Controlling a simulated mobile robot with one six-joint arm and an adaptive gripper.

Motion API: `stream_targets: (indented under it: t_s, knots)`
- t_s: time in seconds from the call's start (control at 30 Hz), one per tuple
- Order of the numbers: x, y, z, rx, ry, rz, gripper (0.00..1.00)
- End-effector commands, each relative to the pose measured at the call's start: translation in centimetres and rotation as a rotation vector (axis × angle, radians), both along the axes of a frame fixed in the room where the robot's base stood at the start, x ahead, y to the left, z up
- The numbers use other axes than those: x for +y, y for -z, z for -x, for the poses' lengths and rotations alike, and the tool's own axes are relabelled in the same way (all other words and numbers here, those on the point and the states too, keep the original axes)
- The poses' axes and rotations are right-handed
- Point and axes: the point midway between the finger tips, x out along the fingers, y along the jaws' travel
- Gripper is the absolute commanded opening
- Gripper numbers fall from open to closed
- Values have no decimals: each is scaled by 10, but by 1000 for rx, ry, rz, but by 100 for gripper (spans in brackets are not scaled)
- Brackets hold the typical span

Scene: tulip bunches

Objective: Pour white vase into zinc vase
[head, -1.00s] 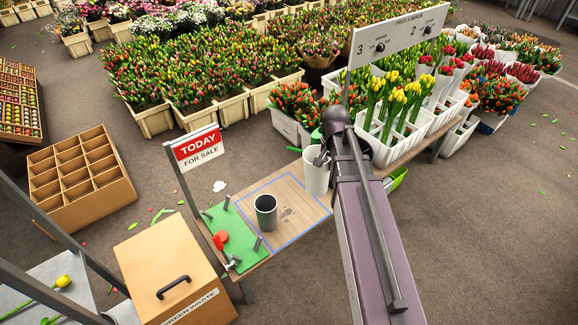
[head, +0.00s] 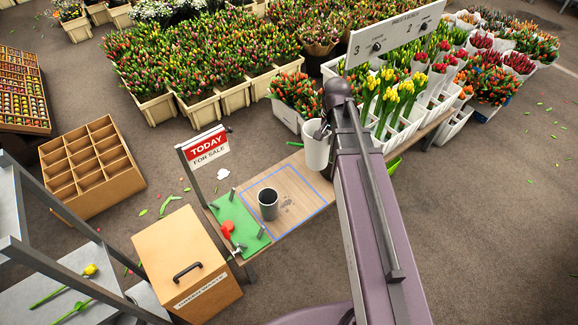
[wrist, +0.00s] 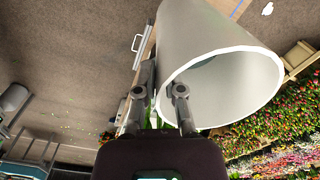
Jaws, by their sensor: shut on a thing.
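The white vase (head: 316,150) is at the back right of the wooden board in the head view, roughly upright. My gripper (head: 322,130) is shut on it, mostly hidden by my arm there. In the wrist view the white vase (wrist: 205,45) fills the upper middle, its round rim towards the camera, and my gripper's fingers (wrist: 166,92) are at its left side. What it holds inside cannot be made out. The dark grey zinc vase (head: 268,206) stands upright on the board, left of and nearer than the white vase, apart from it.
The zinc vase stands inside a blue outline on the wooden board (head: 300,185). A green mat (head: 240,222) with pegs and a red item lies left of it. A sale sign (head: 205,146) rises behind. White tulip buckets (head: 400,125) stand close right. A waste box (head: 185,262) is front left.

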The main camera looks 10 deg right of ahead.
Motion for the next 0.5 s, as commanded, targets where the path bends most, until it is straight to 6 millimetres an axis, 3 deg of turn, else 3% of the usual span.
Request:
stream_targets:
  t_s: [0.03, 0.13, 0.5]
  knots:
    - [0, -10, 0, -1, 0, -1, 0]
    - [0, -16, 0, -1, 0, -1, 0]
    - [0, -18, 0, -1, 0, -1, 0]
